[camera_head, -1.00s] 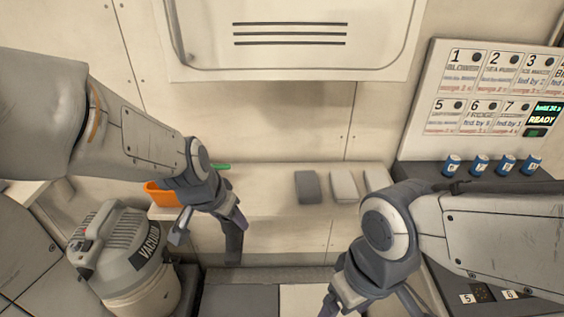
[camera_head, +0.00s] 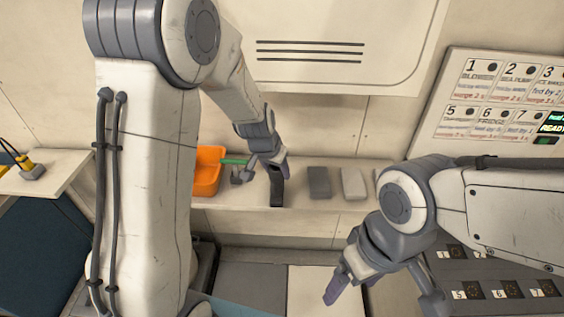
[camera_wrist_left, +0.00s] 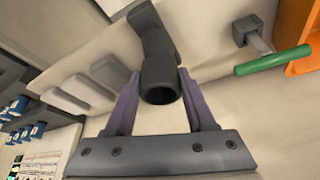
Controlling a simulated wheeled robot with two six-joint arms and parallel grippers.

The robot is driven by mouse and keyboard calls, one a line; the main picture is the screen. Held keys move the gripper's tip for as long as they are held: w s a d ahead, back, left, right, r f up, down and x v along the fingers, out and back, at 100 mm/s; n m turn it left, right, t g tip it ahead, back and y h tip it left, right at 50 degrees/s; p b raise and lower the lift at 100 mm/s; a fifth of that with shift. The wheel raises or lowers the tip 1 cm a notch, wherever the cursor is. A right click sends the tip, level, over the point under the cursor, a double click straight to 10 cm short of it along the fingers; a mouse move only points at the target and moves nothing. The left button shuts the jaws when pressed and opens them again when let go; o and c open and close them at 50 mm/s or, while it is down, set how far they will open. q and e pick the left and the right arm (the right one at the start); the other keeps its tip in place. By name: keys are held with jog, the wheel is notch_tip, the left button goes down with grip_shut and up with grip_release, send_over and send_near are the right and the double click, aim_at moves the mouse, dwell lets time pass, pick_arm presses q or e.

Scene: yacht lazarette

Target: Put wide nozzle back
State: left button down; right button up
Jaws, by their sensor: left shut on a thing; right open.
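The dark grey nozzle (camera_head: 277,188) is in my left gripper (camera_head: 280,162), over the pale shelf by the wall. In the left wrist view the nozzle (camera_wrist_left: 158,48) sits between the purple fingers, its round open end facing the camera and its far end against the shelf area. I cannot tell whether it touches the shelf. My left gripper (camera_wrist_left: 160,100) is shut on it. My right gripper (camera_head: 385,290) is open and empty, low at the right, away from the shelf.
An orange bin (camera_head: 207,172) and a green-handled scraper-like tool (camera_head: 235,161) are left of the nozzle. Grey blocks (camera_head: 319,182) and (camera_head: 353,183) lie to its right on the shelf (camera_head: 300,207). A numbered board (camera_head: 490,100) stands at the right.

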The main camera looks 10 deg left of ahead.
pick_arm(q)
jog(key=w, duration=0.1)
jog(key=w+p, duration=0.1)
jog(key=w, duration=0.1)
jog(key=shift+d+r, duration=0.15)
jog(key=shift+d, duration=0.15)
jog(key=shift+f, duration=0.9)
jog(key=shift+s, duration=0.1)
jog(key=shift+f, duration=0.15)
jog(key=shift+c, duration=1.2)
grip_release()
